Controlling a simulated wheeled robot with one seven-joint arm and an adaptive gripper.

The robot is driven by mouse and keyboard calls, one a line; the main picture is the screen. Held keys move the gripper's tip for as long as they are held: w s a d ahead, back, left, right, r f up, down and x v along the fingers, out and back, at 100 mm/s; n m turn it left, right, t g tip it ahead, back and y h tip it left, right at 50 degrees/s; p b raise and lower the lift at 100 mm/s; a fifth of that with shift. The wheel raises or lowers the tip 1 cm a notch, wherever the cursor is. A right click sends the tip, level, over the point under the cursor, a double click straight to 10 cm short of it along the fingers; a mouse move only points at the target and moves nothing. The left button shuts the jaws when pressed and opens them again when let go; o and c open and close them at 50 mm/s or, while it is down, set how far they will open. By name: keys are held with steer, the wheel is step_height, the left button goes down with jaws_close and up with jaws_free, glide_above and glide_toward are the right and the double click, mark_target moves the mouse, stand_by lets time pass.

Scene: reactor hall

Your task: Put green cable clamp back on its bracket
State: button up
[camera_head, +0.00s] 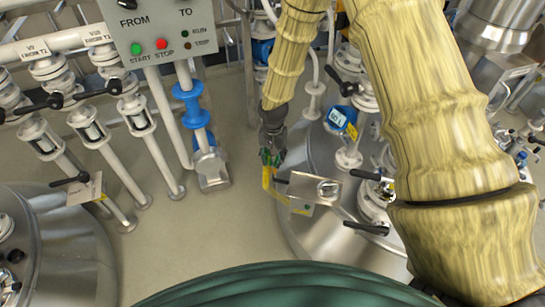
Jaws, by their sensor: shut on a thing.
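My arm, in a pale yellow sleeve, reaches down from the top of the head view. My gripper (272,152) is shut on the green cable clamp (268,159), of which only a small green part shows between the dark fingers. A thin yellow piece (267,179) hangs or stands directly below the fingers; I cannot tell whether it touches the clamp. I cannot pick out the bracket with certainty.
A metal plate (307,207) on a steel vessel (300,237) lies just right of and below my gripper. Valves with black handles stand close on the right. A control box (160,25) and pipes fill the left. Bare floor (190,250) lies between the vessels.

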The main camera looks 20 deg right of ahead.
mark_target(273, 164)
steer(key=shift+f, duration=2.2)
stand_by(2.9)
steer(key=o, duration=1)
steer(key=shift+c, duration=0.2)
step_height(273, 164, up, 12)
stand_by(0.6)
